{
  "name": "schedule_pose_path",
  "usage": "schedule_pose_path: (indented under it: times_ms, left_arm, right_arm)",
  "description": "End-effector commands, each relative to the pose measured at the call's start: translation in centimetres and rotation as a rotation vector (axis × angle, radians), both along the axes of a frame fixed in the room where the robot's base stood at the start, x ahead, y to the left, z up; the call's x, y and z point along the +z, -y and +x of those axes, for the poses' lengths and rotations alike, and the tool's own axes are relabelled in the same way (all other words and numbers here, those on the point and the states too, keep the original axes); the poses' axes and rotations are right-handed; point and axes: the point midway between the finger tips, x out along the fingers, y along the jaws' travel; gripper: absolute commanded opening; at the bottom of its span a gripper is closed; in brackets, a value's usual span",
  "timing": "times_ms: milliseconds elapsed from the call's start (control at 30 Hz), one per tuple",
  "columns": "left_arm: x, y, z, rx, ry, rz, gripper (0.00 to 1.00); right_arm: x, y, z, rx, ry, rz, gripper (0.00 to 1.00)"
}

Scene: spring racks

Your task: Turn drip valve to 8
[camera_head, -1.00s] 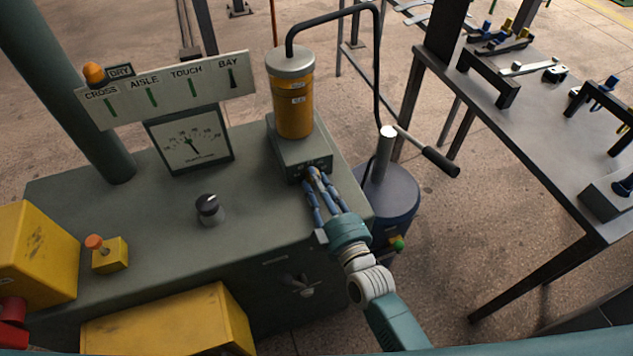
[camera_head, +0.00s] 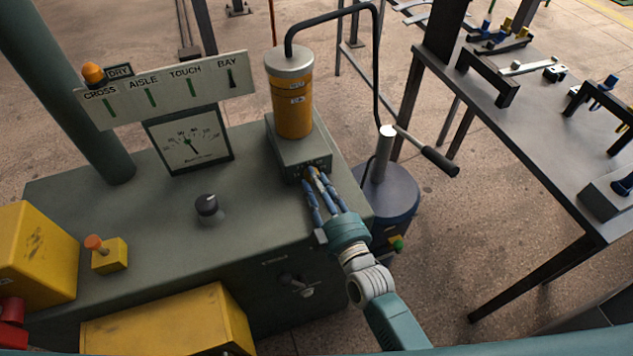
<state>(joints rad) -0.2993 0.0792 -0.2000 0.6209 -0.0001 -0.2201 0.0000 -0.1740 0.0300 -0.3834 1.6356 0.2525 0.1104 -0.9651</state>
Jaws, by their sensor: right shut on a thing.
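The drip valve sits at the front face of a grey block (camera_head: 290,150) under a yellow cylinder (camera_head: 292,105) with a grey cap. My right gripper (camera_head: 308,172) reaches up from the lower right, and its blue fingers are shut on the valve at the block's front. The fingers hide most of the valve. The markings on the block's front are too small and covered to read. My left gripper is not in view.
A gauge (camera_head: 189,140), a black knob (camera_head: 208,205) and an orange-topped yellow box (camera_head: 109,255) stand on the grey cabinet. A blue-grey drum with a pump handle (camera_head: 440,162) stands right of my right gripper. A dark table (camera_head: 540,150) holds small parts.

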Motion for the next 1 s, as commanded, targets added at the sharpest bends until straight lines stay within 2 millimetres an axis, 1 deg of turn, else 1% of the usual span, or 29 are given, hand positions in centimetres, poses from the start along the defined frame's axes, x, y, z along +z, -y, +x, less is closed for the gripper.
schedule_pose_path:
  times_ms: [33, 300, 333, 367, 567, 633, 733, 867, 1000]
  left_arm:
    - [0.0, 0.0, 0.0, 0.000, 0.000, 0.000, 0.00]
    - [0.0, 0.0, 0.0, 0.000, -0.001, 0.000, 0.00]
    - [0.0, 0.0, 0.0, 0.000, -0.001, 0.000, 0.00]
    - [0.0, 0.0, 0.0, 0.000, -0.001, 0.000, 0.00]
    - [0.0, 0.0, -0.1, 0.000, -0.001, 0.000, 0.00]
    - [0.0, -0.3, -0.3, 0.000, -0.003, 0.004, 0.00]
    - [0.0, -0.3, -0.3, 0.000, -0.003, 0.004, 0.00]
    - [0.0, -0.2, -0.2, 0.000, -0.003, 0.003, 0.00]
    - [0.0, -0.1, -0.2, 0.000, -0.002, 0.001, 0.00]
  right_arm:
    - [0.4, -0.2, 0.0, 0.002, 0.007, 0.003, 0.01]
    - [0.4, -0.2, 0.0, 0.001, 0.007, 0.004, 0.01]
    - [0.4, -0.2, 0.0, 0.001, 0.007, 0.004, 0.33]
    - [0.4, -0.2, 0.0, 0.001, 0.007, 0.004, 0.35]
    - [0.2, -0.1, 0.0, 0.001, 0.004, 0.002, 0.35]
    - [0.2, -0.1, 0.0, 0.000, 0.003, 0.001, 0.35]
    - [0.1, 0.2, -0.6, 0.000, 0.002, 0.001, 0.35]
    - [0.0, 0.8, -2.5, 0.001, 0.000, 0.001, 0.35]
    - [0.0, 1.9, -5.3, 0.001, 0.000, 0.000, 0.35]
